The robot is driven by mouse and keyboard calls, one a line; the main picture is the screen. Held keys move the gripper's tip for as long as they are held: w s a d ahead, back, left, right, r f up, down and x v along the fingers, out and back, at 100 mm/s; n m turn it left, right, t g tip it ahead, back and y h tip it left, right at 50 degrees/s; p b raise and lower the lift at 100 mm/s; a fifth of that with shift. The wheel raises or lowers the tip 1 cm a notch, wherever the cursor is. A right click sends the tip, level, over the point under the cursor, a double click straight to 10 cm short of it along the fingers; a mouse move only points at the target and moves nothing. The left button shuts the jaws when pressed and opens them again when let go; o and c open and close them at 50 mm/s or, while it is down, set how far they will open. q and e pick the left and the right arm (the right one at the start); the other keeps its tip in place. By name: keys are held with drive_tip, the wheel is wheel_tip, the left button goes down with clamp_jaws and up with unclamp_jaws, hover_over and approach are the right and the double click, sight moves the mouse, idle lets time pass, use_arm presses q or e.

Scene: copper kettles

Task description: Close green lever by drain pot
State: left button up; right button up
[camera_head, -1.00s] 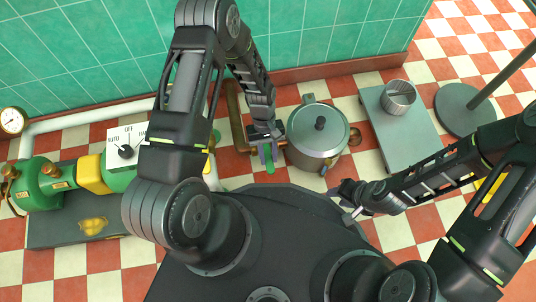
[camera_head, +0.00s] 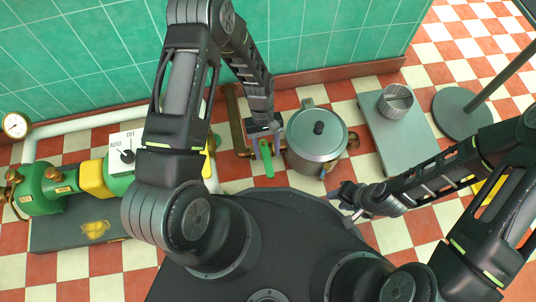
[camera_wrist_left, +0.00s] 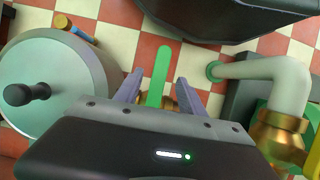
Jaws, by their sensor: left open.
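The green lever (camera_head: 267,160) sits beside the drain pot (camera_head: 316,138), just left of it in the head view. In the left wrist view the lever (camera_wrist_left: 159,76) points up the picture, between the two fingers. My left gripper (camera_head: 264,150) is open around the lever, a finger on each side with gaps showing; its fingers also show in the left wrist view (camera_wrist_left: 158,92). The lidded pot (camera_wrist_left: 52,88) fills the left of that view. The lever's base is hidden behind the gripper. My right gripper (camera_head: 350,205) is right of the pot, low in the picture; its finger opening is unclear.
A copper pipe (camera_head: 235,118) runs just left of the lever. A grey platform (camera_head: 407,145) with a metal cylinder (camera_head: 395,100) stands to the right. A green pump (camera_head: 65,188) with a switch box (camera_head: 128,152) is at left. Checkered floor lies between.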

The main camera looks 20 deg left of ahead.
sight(266, 154)
use_arm(q)
drive_tip(key=shift+p+v, duration=0.3)
drive_tip(key=shift+v, duration=1.25)
drive_tip(key=shift+f, duration=0.1)
use_arm(e)
drive_tip(key=shift+s+r, duration=0.15)
drive_tip(key=shift+r, duration=0.4)
use_arm(q)
drive_tip(key=shift+w, duration=0.2)
drive_tip(key=s+d+r+m+t+h, duration=0.15)
drive_tip(key=s+d+m+t, duration=0.3)
drive_tip(key=s+d, duration=0.45)
drive_tip(key=s+d+r+p, duration=0.1)
drive_tip(key=s+r+p, duration=0.2)
drive_tip(key=r+p, duration=2.8)
drive_tip(key=shift+s+r+p, duration=0.2)
drive_tip(key=shift+r+p, duration=0.2)
drive_tip(key=shift+p, duration=0.15)
use_arm(e)
wheel_tip(266, 154, up, 32)
drive_tip(key=s+a, duration=0.1)
drive_tip(key=s, duration=0.1)
drive_tip(key=shift+s+a+r+g, duration=0.2)
drive_tip(key=shift+a+g, duration=0.1)
drive_tip(key=shift+a, duration=0.1)
